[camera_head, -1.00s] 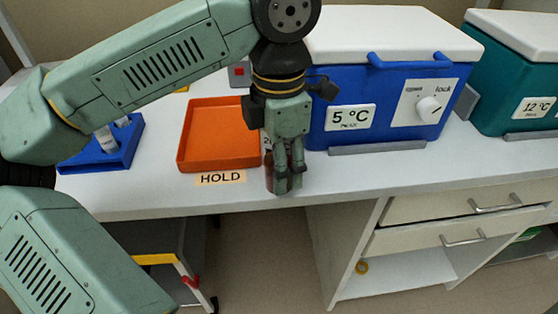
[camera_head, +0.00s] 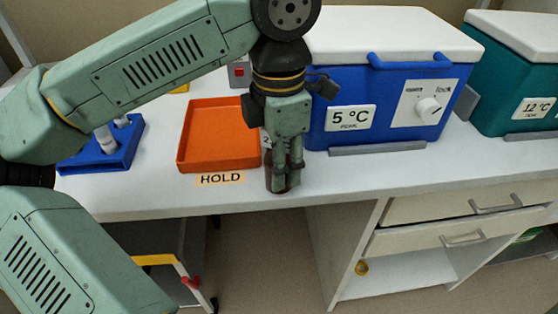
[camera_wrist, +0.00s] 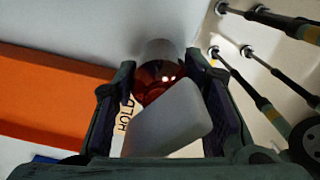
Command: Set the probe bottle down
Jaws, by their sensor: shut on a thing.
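The probe bottle (camera_head: 281,184) is a small dark red-brown bottle at the front of the white bench, just right of the orange tray. In the wrist view its red glass (camera_wrist: 156,78) shows behind a pale block-like top (camera_wrist: 168,120). My gripper (camera_head: 285,162) points down over it, with its fingers shut on the bottle. In the wrist view the gripper fingers (camera_wrist: 170,100) stand on either side of it. The bottle looks upright, at or very near the bench top; I cannot tell whether its base touches. The fingers hide part of it.
The orange tray (camera_head: 183,150) with a HOLD label (camera_head: 220,179) is close on the left. A blue 5 °C cooler (camera_head: 390,140) stands behind right, a teal cooler (camera_head: 500,115) farther right. A blue rack (camera_head: 128,152) is far left. The bench's front edge is close; bench right of the bottle is clear.

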